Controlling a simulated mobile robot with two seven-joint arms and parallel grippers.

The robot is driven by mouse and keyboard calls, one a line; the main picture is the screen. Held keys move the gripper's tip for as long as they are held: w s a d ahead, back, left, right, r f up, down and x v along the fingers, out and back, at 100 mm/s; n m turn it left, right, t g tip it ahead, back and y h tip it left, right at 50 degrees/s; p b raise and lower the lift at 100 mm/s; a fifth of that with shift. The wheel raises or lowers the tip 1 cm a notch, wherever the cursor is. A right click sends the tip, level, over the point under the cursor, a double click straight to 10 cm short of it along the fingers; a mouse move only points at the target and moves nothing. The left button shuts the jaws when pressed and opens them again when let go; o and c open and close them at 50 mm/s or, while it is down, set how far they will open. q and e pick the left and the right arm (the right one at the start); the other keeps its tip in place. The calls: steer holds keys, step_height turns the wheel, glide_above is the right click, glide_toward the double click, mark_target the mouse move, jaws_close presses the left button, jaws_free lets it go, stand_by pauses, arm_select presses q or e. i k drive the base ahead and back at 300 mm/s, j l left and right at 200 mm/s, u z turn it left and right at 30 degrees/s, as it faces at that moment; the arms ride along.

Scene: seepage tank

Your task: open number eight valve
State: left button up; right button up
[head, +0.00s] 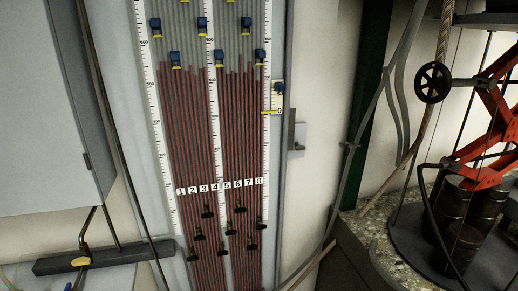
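A tall panel of dark red tubes (191,130) stands in the middle of the head view, with white number labels from 1 to 8 across it. The number eight label (259,181) is at the right end of the row. Below the labels are several small black valves; the rightmost black valve (261,223) sits roughly under the eight. Near the top are several blue valves, and one blue valve (260,55) is roughly above the eight. I cannot tell which valve belongs to tube eight, or whether it is open. Neither of my grippers shows.
A yellow-marked slider with a blue knob (279,88) is at the panel's right edge. A grey cabinet (55,110) and a dark bar (103,257) are on the left.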

mark_target(261, 227)
steer(key=i, duration=1.25)
